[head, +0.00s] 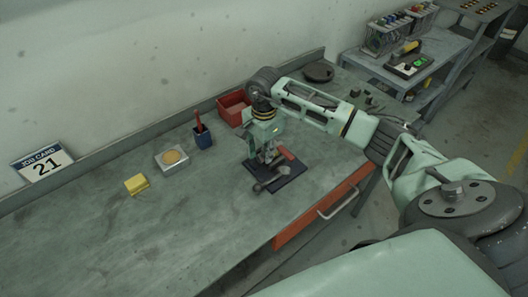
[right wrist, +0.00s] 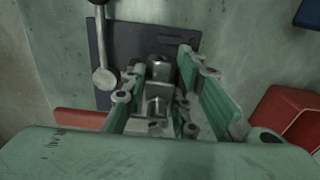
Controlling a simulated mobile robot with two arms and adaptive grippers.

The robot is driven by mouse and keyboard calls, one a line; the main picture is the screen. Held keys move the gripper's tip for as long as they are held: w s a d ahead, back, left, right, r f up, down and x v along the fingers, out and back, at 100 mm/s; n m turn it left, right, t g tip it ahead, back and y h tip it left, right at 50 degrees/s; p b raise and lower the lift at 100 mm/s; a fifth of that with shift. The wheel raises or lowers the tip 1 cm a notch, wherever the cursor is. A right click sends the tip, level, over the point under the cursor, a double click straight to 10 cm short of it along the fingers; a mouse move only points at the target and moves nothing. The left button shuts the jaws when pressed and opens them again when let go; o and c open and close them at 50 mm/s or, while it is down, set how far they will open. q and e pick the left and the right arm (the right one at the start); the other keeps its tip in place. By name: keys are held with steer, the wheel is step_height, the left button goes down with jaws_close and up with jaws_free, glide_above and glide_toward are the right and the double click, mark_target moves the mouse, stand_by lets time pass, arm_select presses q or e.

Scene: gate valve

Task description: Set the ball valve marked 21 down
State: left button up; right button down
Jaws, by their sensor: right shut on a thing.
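My right gripper (head: 266,152) points down over a dark mat (head: 291,177) on the workbench. In the right wrist view, its green fingers (right wrist: 160,105) are shut on a grey metal valve body (right wrist: 158,92). I take this to be the ball valve, but no 21 is readable on it. A red handle-like part (head: 286,153) shows beside the gripper. A grey lever with a round end (right wrist: 104,76) lies over the mat's edge. I cannot tell whether the valve touches the mat. My left gripper is not in view.
A job card (head: 42,164) reads 21. A red drawer front (head: 322,206) is below.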

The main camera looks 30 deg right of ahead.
steer(key=shift+s+a+f, duration=0.1)
steer(key=shift+s+f, duration=0.2)
steer(key=shift+f, duration=0.15)
steer(key=c, duration=1.7)
jaws_free()
steer(key=shift+s+f, duration=0.1)
steer(key=shift+c, duration=0.2)
steer(key=o, duration=0.3)
steer(key=shift+f, duration=0.15)
steer(key=shift+o, duration=0.2)
steer(key=shift+w, duration=0.2)
steer(key=shift+r+p, duration=0.6)
steer(key=shift+r, duration=0.05)
step_height(320, 180, up, 12)
steer(key=b, duration=0.4)
steer(key=shift+w+r, duration=0.15)
steer(key=shift+r, duration=0.1)
